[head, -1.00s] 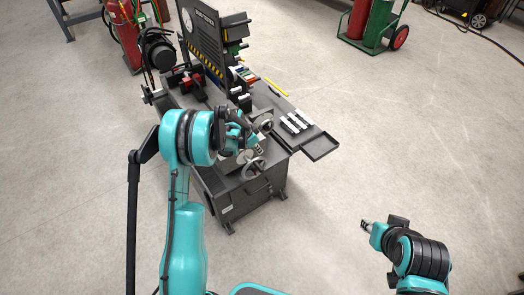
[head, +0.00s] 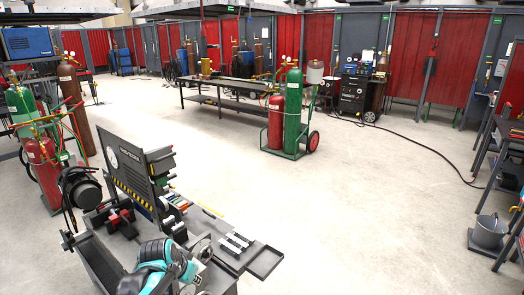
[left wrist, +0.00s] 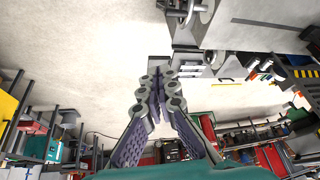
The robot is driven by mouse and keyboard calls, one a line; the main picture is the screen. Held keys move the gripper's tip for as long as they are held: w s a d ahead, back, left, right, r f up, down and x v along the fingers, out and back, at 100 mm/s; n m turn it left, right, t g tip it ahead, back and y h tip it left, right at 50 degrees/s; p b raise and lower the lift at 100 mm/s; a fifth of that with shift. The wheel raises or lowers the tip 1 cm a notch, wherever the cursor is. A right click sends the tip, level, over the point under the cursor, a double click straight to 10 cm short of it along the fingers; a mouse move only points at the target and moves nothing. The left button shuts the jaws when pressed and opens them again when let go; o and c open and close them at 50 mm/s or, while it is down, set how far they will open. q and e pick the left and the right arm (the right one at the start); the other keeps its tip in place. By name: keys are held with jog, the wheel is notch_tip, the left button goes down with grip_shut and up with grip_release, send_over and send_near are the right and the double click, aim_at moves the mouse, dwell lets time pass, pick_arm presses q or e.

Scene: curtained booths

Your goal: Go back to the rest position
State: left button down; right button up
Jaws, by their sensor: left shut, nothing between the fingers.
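My left gripper (left wrist: 159,85) shows in the left wrist view with its two ridged fingers together and nothing between them. In the head view my teal left wrist (head: 158,256) is at the bottom, in front of the dark workbench machine (head: 132,172). The fingertips are hard to make out there. In the left wrist view the fingers have pale floor behind them and a grey part of the machine just beyond the tips; I cannot tell how large the gap is. My right gripper is out of view.
The machine has a side tray (head: 266,263) and a handwheel. A cart with a green cylinder (head: 293,108) stands mid-floor, and more cylinders (head: 43,160) stand at the left. A long table (head: 235,95) is farther back. A bucket (head: 489,232) stands at the right. The centre-right floor is open.

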pick_arm(q)
jog(key=s+d+r+n+t, duration=0.1)
jog(key=s+n, duration=0.1)
jog(key=s, duration=0.7)
jog(key=s+d+r+n+t+y, duration=0.1)
jog(key=s, duration=0.9)
jog(key=shift+s+d+r+n, duration=0.15)
jog(key=shift+s+r+n, duration=0.05)
jog(key=shift+r+n, duration=0.2)
